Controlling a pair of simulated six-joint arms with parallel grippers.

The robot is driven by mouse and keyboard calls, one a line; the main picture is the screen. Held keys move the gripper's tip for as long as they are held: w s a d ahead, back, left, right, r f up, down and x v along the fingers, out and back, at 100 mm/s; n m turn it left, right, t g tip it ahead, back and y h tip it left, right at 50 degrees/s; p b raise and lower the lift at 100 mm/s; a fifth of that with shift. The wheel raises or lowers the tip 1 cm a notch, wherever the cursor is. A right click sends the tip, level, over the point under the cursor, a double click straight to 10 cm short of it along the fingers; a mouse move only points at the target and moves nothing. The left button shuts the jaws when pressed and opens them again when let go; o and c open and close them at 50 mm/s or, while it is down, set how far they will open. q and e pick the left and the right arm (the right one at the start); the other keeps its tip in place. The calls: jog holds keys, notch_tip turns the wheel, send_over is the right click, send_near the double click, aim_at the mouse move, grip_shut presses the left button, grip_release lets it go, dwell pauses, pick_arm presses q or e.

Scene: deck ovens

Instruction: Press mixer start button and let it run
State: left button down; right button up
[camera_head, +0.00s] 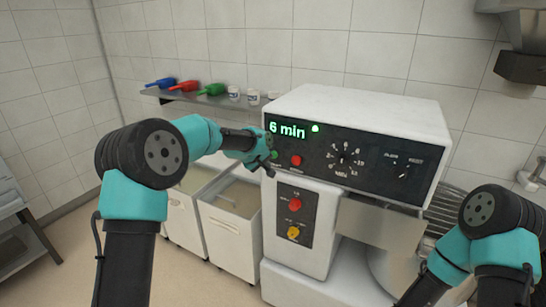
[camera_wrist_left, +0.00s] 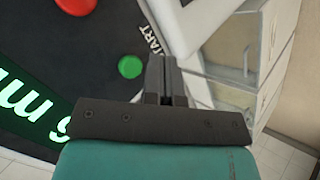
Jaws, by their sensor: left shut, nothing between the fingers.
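The white mixer (camera_head: 365,105) stands at centre right in the head view. Its black control panel (camera_head: 375,165) shows a lit green "6 min" display (camera_head: 287,130) with a lit green dot beside it. The green start button (camera_wrist_left: 130,67), labelled START, shows in the left wrist view. A red button (camera_head: 295,160) is to its right in the head view. My left gripper (camera_wrist_left: 166,62) is shut and empty, its tips beside the green button at the panel's left edge. I cannot tell whether they touch the panel. My right gripper is not in view; its arm is at the lower right.
A lower panel (camera_head: 295,215) on the mixer has a red and a yellow knob. White bins (camera_head: 230,228) stand left of the mixer. A wall shelf (camera_head: 205,97) holds blue, red and green scoops and small white tubs. A metal rack (camera_head: 20,225) is at far left.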

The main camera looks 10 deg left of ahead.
pick_arm(q)
jog(key=shift+s+a, duration=0.2)
jog(key=shift+s, duration=0.4)
jog(key=shift+s+a, duration=0.2)
jog(key=shift+s, duration=0.4)
jog(key=s+a+f+m+g, duration=0.1)
jog(key=s+f, duration=0.5)
jog(key=f, duration=0.3)
jog(key=s+a+f+g, duration=0.1)
jog(key=s+f+g, duration=0.1)
jog(key=s+f, duration=0.55)
jog(key=s+a+f+m+g, duration=0.15)
jog(key=s+f, duration=0.25)
jog(key=f, duration=0.7)
jog(key=s+a+f+m+g, duration=0.1)
jog(key=s+f, duration=0.4)
jog(key=s, duration=0.7)
jog(key=s+a+f+m+g, duration=0.1)
jog(key=s+f, duration=0.4)
jog(key=s, duration=0.7)
jog(key=shift+s+y, duration=0.3)
jog(key=shift+s, duration=0.1)
jog(key=shift+g, duration=0.25)
dwell(1.0)
